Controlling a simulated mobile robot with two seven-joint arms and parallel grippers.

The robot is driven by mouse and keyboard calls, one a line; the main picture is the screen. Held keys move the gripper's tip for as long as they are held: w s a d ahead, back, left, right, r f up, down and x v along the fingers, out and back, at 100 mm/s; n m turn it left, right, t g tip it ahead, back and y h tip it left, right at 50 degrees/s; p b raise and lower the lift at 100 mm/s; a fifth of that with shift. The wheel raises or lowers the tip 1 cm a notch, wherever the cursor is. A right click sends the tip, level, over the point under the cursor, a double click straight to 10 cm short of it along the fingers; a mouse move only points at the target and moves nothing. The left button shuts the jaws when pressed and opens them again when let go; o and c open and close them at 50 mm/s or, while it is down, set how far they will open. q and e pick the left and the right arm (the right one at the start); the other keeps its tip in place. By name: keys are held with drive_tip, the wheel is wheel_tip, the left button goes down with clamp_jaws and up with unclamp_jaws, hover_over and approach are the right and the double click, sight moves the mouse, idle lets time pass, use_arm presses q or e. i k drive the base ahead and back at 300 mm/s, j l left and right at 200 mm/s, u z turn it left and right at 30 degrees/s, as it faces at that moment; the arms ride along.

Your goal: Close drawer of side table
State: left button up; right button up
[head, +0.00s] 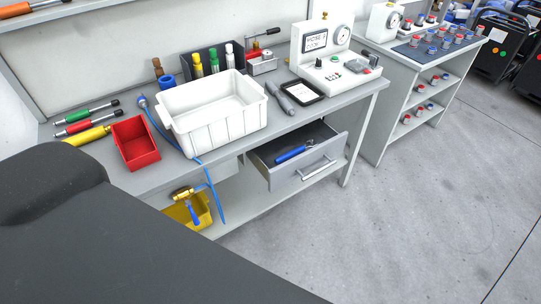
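The side table's drawer (304,172) stands open under the grey worktop (337,98). Its grey front has a light bar handle (318,170). A blue-handled tool (293,152) lies inside the dark drawer interior. The drawer's back part is hidden under the worktop. Neither of my grippers is in the head view, so their states do not show. A large dark part of my own body fills the lower left.
On the worktop stand a white bin (213,113), a red bin (135,143) and a test unit (325,62). A blue cable (210,187) hangs over the front edge left of the drawer. The floor (400,230) in front of the drawer is clear.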

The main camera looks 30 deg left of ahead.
sight(331, 144)
drive_tip(key=u, duration=0.5)
drive_tip(key=i+j+z, duration=0.25)
drive_tip(key=i, duration=0.7)
drive_tip(key=i+l, duration=0.05)
drive_tip(key=l, duration=0.1)
